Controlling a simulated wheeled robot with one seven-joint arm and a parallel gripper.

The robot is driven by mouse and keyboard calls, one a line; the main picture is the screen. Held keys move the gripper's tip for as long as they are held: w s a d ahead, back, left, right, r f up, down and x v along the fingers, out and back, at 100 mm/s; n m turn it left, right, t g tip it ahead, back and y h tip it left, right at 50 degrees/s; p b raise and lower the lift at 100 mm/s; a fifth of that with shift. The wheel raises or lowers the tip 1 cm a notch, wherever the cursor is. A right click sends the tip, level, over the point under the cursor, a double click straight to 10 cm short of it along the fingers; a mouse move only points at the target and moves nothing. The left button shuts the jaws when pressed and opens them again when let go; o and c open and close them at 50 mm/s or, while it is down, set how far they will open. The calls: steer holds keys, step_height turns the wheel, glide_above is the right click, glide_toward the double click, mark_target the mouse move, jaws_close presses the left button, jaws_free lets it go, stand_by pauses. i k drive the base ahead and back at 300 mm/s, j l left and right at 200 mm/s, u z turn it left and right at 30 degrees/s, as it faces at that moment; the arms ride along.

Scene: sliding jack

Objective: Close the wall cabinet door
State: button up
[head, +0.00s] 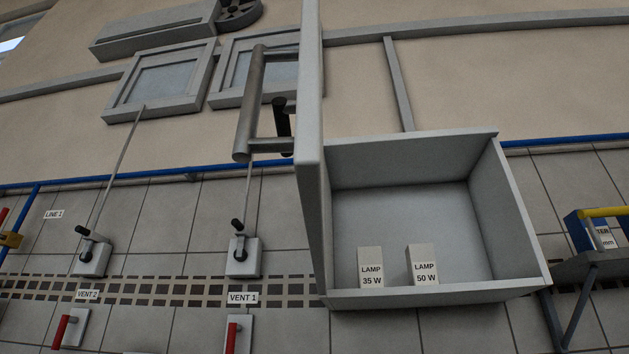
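The wall cabinet (538,262) is an open grey box on the tiled wall, right of the middle in the head view. Its door (309,160) stands wide open, swung out toward me from the cabinet's left side and seen nearly edge-on. A grey bar handle (250,105) sits on the door's left face. Two small boxes stand inside on the cabinet floor, labelled lamp 35 W (371,268) and lamp 50 W (422,266). My gripper is not in view.
Left of the door are two vent windows (160,80) with rods down to wall cranks (243,255). Red levers (62,330) are below. A blue pipe (563,137) runs along the wall. A bracketed shelf (590,264) with a blue and yellow item (598,230) is at the right.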

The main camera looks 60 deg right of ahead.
mark_target(307, 145)
steer(key=i+z, duration=0.2)
steer(key=z, duration=0.3)
steer(key=i+z, duration=0.2)
steer(key=z, duration=0.25)
steer(key=i+j+z, duration=0.1)
steer(key=z, duration=0.4)
steer(key=i+j+z, duration=0.2)
steer(key=z, duration=0.3)
steer(key=i+j+z, duration=0.1)
steer(key=z, duration=0.35)
steer(key=i+j+z, duration=0.2)
steer(key=z, duration=0.2)
steer(key=i+j+z, duration=0.1)
steer(key=z, duration=0.35)
steer(key=j+z, duration=0.3)
steer(key=z, duration=0.15)
steer(key=i+j+z, duration=0.1)
steer(key=j+z, duration=0.3)
steer(key=l, duration=0.15)
